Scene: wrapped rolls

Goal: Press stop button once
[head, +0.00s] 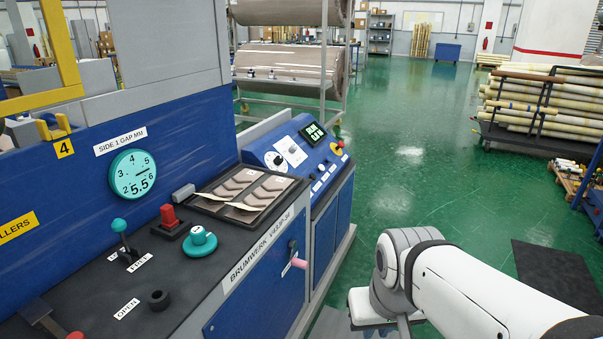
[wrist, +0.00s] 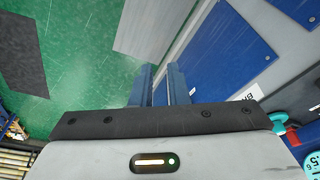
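The blue control console (head: 290,150) stands at the far end of the machine, with a small display in green digits (head: 313,132), a black knob and several small buttons and labels. A yellow-and-red round control (head: 338,147) sits at its right end; I cannot read whether it is marked stop. Another red knob (head: 75,336) is cut off at the bottom left. My gripper (wrist: 160,85) shows in the wrist view with its two blue fingers apart and nothing between them. It points down past the machine's blue front, away from the console. In the head view the fingers are hidden.
The black worktop holds a red block (head: 168,215), a teal knob (head: 199,241), a teal-topped lever (head: 120,228) and a tray of samples (head: 245,205). A pink-handled crank (head: 299,262) sticks out of the front.

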